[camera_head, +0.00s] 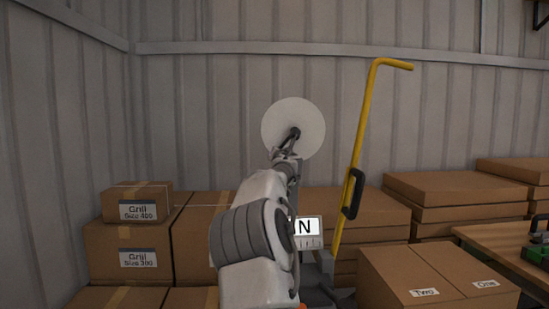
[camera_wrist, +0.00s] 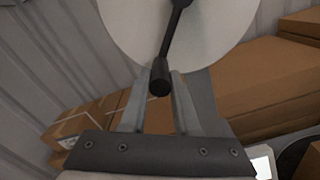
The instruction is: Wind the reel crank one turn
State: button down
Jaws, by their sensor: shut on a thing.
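The reel (camera_head: 310,122) is a white disc in front of the corrugated wall in the head view. It also fills the top of the wrist view (camera_wrist: 225,30). Its black crank arm (camera_wrist: 174,35) runs down from the hub to a dark handle (camera_wrist: 160,78). In the wrist view my gripper (camera_wrist: 157,98) has its two grey fingers on either side of the handle, shut on it. In the head view my gripper (camera_head: 286,153) is at the lower left of the disc, with the crank (camera_head: 294,133) angled down toward it. My arm hides what lies below the disc.
A tall yellow bar (camera_head: 365,115) with a black grip stands right of the reel. Cardboard boxes (camera_head: 125,248) are stacked at left, with more boxes (camera_head: 455,205) at right. A wooden table (camera_head: 500,240) is at far right. The space above the reel is clear.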

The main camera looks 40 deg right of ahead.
jog(key=s+d+f+n+b, duration=0.1)
jog(key=s+d+n+b, duration=0.2)
jog(key=n, duration=0.4)
jog(key=shift+s+d+f+n+b, duration=0.3)
jog(key=shift+d+b, duration=0.3)
jog(key=shift+d, duration=0.25)
jog(key=shift+r, duration=0.1)
jog(key=c, duration=1.1)
grip_release()
jog(key=o, duration=0.4)
jog(key=shift+o, duration=0.2)
jog(key=shift+f, duration=0.2)
